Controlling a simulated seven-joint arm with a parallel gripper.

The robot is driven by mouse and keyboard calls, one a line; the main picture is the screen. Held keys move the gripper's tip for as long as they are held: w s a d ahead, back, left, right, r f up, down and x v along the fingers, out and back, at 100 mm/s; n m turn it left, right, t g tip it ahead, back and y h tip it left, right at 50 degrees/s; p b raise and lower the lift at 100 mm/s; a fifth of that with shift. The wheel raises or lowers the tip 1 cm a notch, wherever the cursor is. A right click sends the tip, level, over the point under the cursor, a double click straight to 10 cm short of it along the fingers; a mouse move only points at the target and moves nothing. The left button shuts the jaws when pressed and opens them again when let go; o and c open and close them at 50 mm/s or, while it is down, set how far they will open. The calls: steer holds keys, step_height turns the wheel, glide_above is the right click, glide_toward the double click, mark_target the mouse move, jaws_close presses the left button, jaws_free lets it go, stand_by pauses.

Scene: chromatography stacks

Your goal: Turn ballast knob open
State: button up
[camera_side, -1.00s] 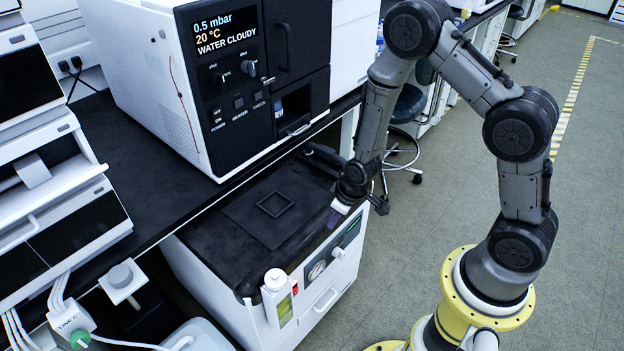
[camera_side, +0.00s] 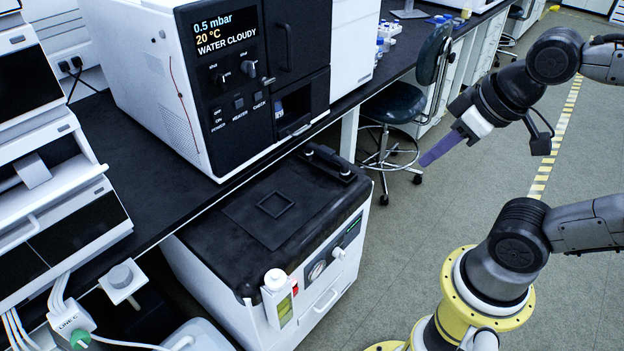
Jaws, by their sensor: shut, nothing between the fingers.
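My gripper (camera_side: 440,150), with purple fingers, is shut and empty. It is in the air over the floor at the right, well clear of the equipment. No knob is clearly labelled as ballast, so I cannot tell which one it is. A round grey knob (camera_side: 120,275) sits on a white block at the lower left. Two dark knobs are on the black instrument panel (camera_side: 235,95), whose screen reads 0.5 mbar, 20 °C, WATER CLOUDY.
A black bench (camera_side: 110,130) carries the white instrument (camera_side: 160,90). The low unit has a black top with a square frame (camera_side: 275,204). A stool (camera_side: 395,103) stands behind. The floor between unit and arm is clear.

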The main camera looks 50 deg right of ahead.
steer(key=shift+o, duration=1.1)
steer(key=shift+s+r, duration=0.1)
steer(key=shift+s, duration=0.25)
steer(key=shift+o, duration=1.2)
steer(key=shift+w+r+t, duration=0.25)
steer(key=shift+w+t, duration=0.05)
steer(key=shift+o, duration=1.1)
steer(key=w+r+t, duration=0.2)
steer(key=w+r, duration=0.1)
steer(key=w, duration=0.2)
steer(key=shift+d+r, duration=0.25)
steer(key=shift+r, duration=0.05)
steer(key=w+d+t, duration=0.1)
steer(key=w+t, duration=0.1)
steer(key=w, duration=0.7)
steer(key=w+d+f+n+h, duration=0.1)
steer(key=w+d+f, duration=0.3)
steer(key=w+f, duration=0.75)
steer(key=g, duration=0.4)
glide_above(343, 252)
steer(key=shift+y, duration=0.3)
steer(key=f, duration=2.8)
steer(key=shift+w, duration=0.35)
steer(key=s+f+m+g, duration=0.1)
steer(key=s+f+g, duration=0.1)
steer(key=s+f, duration=0.5)
steer(key=x, duration=0.8)
steer(key=w+x, duration=0.1)
steer(key=x, duration=0.4)
steer(key=shift+a, duration=0.25)
